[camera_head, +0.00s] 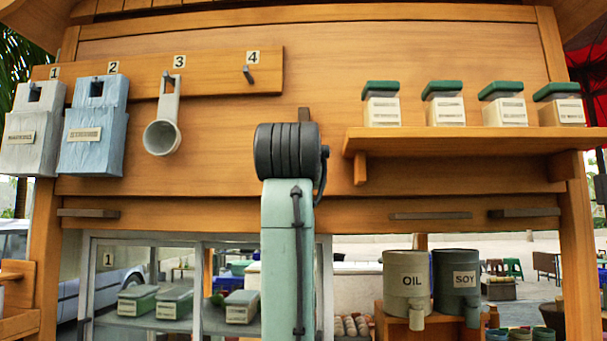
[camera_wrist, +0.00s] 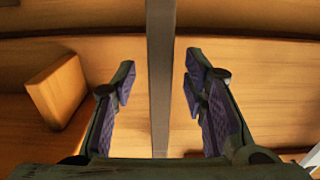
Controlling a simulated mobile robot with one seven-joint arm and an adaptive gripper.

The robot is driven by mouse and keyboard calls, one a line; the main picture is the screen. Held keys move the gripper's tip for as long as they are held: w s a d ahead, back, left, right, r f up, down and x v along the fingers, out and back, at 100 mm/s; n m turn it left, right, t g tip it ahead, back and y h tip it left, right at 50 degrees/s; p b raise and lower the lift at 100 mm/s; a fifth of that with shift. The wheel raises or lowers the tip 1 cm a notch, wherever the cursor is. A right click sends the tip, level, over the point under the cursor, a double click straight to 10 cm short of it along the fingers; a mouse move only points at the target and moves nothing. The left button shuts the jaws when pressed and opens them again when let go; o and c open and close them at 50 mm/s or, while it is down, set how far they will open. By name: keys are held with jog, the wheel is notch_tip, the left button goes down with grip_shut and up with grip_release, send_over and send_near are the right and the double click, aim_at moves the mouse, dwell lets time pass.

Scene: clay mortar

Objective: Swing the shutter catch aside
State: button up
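A long grey bar (camera_wrist: 161,80), which looks like the shutter catch, runs upright through the middle of the wrist view against orange wood. My gripper (camera_wrist: 159,85) is open, with one finger on each side of the bar. A gap shows between each finger and the bar, so neither finger appears to touch it. In the head view my arm hides the gripper and most of the area in front of it. A short grey-brown end (camera_head: 304,114), possibly of the same bar, shows just above my arm. The wooden shutter panel (camera_head: 400,60) stands behind it.
A shelf (camera_head: 470,142) with several green-lidded jars is at right. OIL (camera_head: 405,275) and SOY (camera_head: 458,302) containers stand below. A wooden block (camera_wrist: 52,90) is left of my fingers.

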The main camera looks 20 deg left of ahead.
jog(key=shift+p+x, duration=0.3)
jog(key=shift+x, duration=1.05)
jog(key=shift+c, duration=0.4)
grip_shut()
